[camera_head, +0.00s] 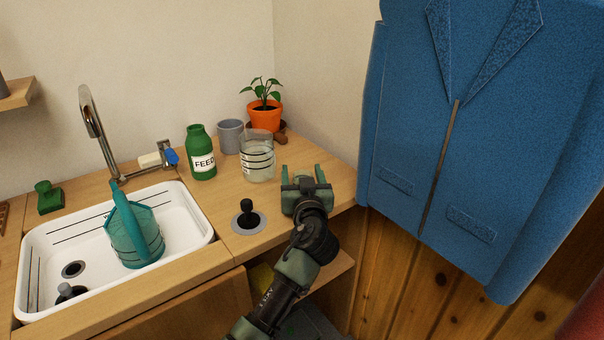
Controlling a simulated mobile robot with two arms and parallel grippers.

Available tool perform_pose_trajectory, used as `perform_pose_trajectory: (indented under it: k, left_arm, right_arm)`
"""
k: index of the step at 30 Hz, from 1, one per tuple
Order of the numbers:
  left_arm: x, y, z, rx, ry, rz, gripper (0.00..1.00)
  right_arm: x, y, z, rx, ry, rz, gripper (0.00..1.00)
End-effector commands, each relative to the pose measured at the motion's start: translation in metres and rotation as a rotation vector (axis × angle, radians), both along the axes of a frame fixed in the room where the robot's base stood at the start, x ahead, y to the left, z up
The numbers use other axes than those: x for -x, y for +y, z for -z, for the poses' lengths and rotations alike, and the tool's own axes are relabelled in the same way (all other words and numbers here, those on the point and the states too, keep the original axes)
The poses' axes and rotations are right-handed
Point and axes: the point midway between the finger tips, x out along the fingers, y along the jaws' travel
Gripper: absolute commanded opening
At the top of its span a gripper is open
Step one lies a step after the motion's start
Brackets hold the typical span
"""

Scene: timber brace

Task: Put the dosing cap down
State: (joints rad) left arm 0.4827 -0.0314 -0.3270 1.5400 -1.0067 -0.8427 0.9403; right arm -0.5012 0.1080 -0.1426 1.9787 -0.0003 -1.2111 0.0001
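I cannot make out a dosing cap for certain. A small black knob-topped piece (248,213) stands upright on a round grey disc (239,226) on the wooden counter, and I cannot tell whether it is the cap. The green bottle labelled FEED (202,153) stands upright at the back of the counter.
A striped glass (258,160) of clear liquid, a grey cup (230,137) and a potted plant (264,115) stand behind my gripper. A white sink (190,222) at left holds a teal watering can (135,235). A blue jacket (460,130) hangs at right.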

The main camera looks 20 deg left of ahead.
Motion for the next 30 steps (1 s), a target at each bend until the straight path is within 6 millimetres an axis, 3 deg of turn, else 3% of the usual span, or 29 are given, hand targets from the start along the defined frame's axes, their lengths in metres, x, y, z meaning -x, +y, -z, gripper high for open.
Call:
perform_pose_trajectory:
  k: [5, 8, 21, 30]
  left_arm:
    - [0.000, 0.000, -0.001, 0.000, 0.000, 0.000, 0.63]
    - [0.000, 0.000, -0.005, 0.000, 0.000, 0.000, 0.63]
    - [0.088, -0.035, -0.002, 0.004, 0.002, 0.000, 0.63]
    - [0.111, -0.045, -0.002, 0.001, 0.001, 0.000, 0.63]
  right_arm:
    - [0.002, 0.000, 0.000, 0.000, 0.002, 0.000, 0.36]
    - [0.008, -0.003, 0.015, 0.005, 0.022, 0.000, 0.36]
    - [0.006, -0.001, 0.019, 0.003, 0.016, -0.002, 0.36]
    - [0.004, -0.001, 0.015, 0.002, 0.014, -0.002, 0.36]
